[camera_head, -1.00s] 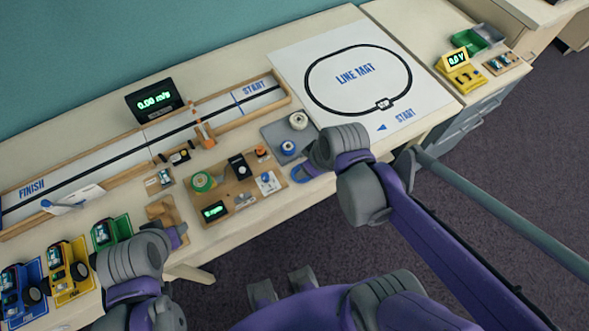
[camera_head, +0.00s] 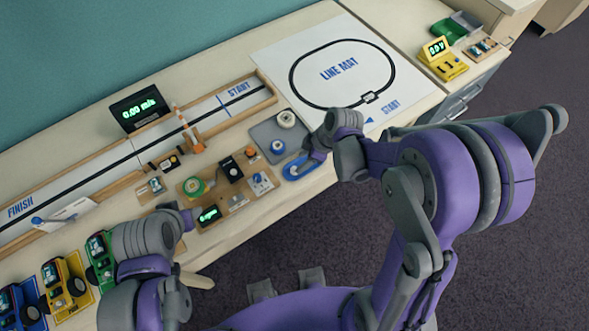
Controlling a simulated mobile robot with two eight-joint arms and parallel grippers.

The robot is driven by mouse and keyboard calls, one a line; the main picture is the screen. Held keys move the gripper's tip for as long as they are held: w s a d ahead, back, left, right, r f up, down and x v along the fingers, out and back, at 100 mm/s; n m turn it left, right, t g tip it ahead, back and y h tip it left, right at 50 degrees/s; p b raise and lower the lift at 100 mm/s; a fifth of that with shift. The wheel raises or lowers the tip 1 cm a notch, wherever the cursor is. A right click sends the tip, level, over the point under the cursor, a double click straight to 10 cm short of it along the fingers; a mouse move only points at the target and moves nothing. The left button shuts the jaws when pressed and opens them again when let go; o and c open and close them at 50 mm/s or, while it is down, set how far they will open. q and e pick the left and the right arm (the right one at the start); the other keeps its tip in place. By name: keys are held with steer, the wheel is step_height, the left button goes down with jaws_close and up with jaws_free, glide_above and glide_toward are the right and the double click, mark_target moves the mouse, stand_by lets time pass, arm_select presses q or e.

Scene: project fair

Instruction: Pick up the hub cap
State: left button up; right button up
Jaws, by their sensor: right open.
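I cannot clearly make out a hub cap; it is too small to tell or is hidden by my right gripper. A blue oval dish (camera_head: 293,170) lies near the table's front edge. My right gripper (camera_head: 311,158) is open, with its fingers over the right side of this dish. I cannot tell whether they touch it. My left gripper (camera_head: 189,215) is low over the table's front edge, left of the wooden parts board, with its fingers mostly hidden by its own wrist.
The line mat (camera_head: 345,40) is right, the wooden track (camera_head: 95,178) behind. Several toy cars stand at left.

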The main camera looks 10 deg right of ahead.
mark_target(295, 168)
steer(key=x, duration=0.5)
steer(key=shift+s, duration=0.1)
steer(key=shift+c, duration=0.2)
jaws_close()
